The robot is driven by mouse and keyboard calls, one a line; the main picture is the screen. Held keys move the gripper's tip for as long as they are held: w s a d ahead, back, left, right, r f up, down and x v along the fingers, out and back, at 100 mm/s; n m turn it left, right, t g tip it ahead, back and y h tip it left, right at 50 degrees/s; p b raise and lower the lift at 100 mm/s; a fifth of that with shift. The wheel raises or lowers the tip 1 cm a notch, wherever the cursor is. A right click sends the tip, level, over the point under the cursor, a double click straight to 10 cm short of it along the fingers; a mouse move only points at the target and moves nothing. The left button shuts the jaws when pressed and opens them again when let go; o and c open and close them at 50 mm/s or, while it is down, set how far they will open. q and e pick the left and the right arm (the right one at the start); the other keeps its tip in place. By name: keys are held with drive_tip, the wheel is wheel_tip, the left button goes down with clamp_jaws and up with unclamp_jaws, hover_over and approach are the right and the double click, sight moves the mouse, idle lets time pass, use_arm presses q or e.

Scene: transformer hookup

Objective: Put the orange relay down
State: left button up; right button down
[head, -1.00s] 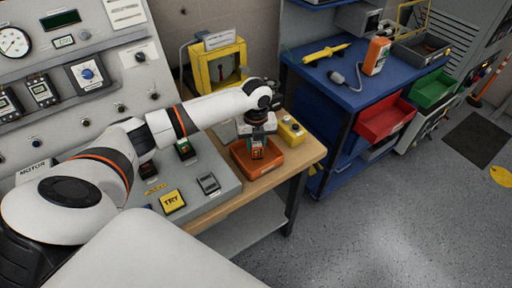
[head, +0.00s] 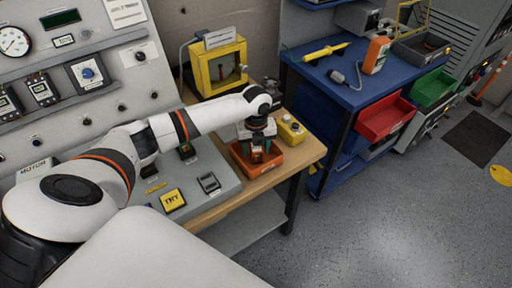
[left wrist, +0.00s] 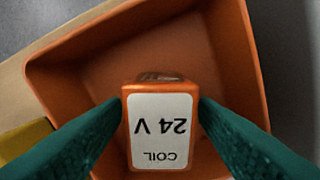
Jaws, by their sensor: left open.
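The orange relay (left wrist: 160,140) has a white label reading "COIL 24 V", upside down in the left wrist view. It is inside the orange tray (left wrist: 72,78), near one end, and seems to rest there; its underside is hidden. My left gripper (head: 258,153) is open over the tray in the head view. Its teal fingers stand on either side of the relay in the left wrist view, very close to it. My right gripper is not in view.
A yellow box with buttons (head: 291,131) stands just beside the tray on the wooden bench (head: 262,187). A grey panel with a yellow TRY plate (head: 173,200) lies to the left. A yellow frame case (head: 216,70) stands behind.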

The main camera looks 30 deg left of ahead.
use_arm(q)
wheel_tip(320, 180, up, 12)
drive_tip(key=b, duration=0.1)
idle(0.7)
